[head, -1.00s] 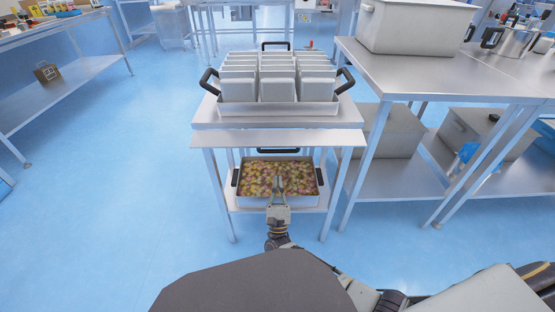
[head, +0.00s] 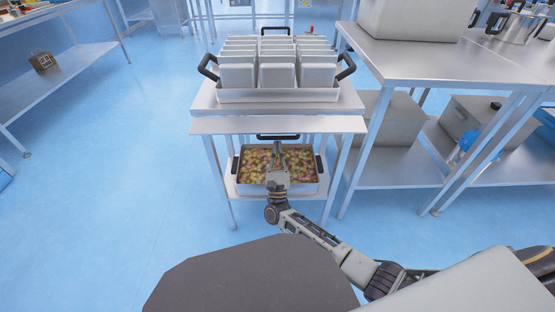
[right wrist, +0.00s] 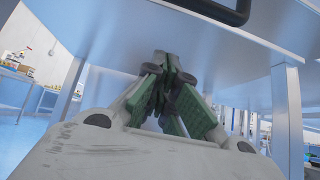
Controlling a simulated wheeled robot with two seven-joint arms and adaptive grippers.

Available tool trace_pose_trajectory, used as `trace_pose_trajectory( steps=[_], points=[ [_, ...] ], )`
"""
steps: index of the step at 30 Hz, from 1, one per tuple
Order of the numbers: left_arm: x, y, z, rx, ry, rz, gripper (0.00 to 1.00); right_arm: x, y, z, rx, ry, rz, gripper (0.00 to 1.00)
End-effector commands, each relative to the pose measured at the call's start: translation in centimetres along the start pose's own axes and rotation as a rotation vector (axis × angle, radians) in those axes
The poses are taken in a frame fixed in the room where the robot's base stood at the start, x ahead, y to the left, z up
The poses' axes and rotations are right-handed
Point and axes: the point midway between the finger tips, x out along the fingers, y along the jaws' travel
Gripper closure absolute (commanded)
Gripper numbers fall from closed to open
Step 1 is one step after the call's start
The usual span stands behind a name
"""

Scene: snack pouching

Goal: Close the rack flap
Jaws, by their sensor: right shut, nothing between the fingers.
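The rack flap (head: 277,125) is a flat metal panel at the front of the small rack. My right gripper (head: 278,146) is shut and empty, just below the handle in the head view. In the right wrist view my shut fingers (right wrist: 165,62) point in beneath a metal panel, with a black handle (right wrist: 215,10) at the top. I cannot tell whether the fingers touch the flap. My left gripper is not in view.
A tray of several white pouches (head: 277,96) stands on the rack's top. A pan of colourful snacks (head: 245,188) sits on the lower shelf behind my gripper. A metal table (head: 440,75) with a large bin stands close at the right. The floor at left is clear.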

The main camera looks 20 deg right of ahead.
Motion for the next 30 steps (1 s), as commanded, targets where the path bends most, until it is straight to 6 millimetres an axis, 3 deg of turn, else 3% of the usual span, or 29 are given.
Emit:
trace_pose_trajectory(
  steps=[8, 21, 30],
  points=[
    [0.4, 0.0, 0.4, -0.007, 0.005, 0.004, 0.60, 2.9, 0.0, 0.0, 0.000, -0.001, 0.001, 1.00],
    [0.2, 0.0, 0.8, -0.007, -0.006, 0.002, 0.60, 1.7, 0.0, 2.8, -0.001, 0.000, 0.000, 1.00],
    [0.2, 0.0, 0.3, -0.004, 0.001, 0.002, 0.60, 1.4, 0.0, 3.7, -0.001, 0.001, 0.001, 1.00]
  ],
)
